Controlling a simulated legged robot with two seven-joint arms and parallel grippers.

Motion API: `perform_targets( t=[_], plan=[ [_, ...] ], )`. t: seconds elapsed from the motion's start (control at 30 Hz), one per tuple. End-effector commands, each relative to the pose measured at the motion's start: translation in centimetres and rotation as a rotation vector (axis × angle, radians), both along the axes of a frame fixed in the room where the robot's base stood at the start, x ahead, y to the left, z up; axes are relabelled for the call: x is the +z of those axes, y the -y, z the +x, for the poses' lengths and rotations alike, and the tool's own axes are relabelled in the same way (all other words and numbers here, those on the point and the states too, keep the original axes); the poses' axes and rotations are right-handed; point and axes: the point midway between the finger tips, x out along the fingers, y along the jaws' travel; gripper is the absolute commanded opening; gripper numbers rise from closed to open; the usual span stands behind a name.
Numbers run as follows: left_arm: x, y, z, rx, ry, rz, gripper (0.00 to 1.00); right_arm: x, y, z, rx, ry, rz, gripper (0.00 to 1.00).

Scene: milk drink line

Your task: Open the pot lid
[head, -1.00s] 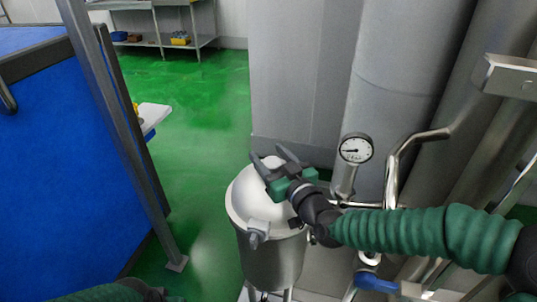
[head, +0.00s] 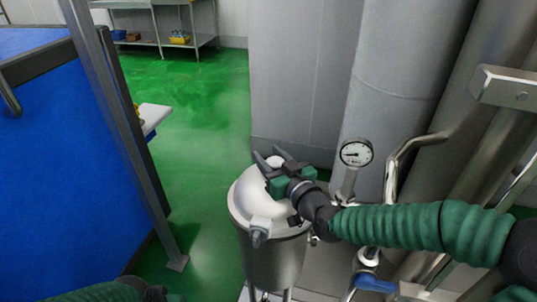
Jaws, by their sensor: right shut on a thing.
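The metal pot (head: 272,262) stands at the bottom centre of the head view. Its domed silver lid (head: 246,194) sits on top, and a small clamp (head: 259,231) shows at the front of the rim. My right gripper (head: 275,157) is over the top of the lid, with its two grey fingers pointing away to the upper left. It is shut on the lid's top part, which is mostly hidden by the gripper. No clear gap shows between lid and pot. Of my left arm only the sleeve and dark wrist show at the bottom left; its fingers are out of view.
A pressure gauge (head: 356,153) and steel pipes (head: 391,182) stand right of the pot, with a blue valve handle (head: 374,283) below. Large grey columns (head: 305,70) rise behind. A blue panel (head: 75,190) and metal post (head: 130,150) are left. Green floor (head: 200,180) between is clear.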

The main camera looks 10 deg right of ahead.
Motion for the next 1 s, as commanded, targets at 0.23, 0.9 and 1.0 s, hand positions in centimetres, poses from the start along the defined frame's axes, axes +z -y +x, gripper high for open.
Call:
perform_targets(
  t=[0.23, 0.9, 1.0],
  plan=[
    [6.9, 0.0, 0.0, 0.000, 0.001, 0.000, 0.36, 3.0, 0.9, 2.1, -0.003, -0.148, 0.063, 0.00],
    [16.7, 0.0, 0.0, 0.000, 0.000, 0.000, 0.36, 4.0, 3.4, 7.9, -0.005, -0.497, 0.209, 0.00],
    [16.9, 0.0, 0.0, 0.000, 0.000, 0.000, 0.36, 3.9, 3.5, 8.1, -0.005, -0.511, 0.216, 0.00]
  ],
)
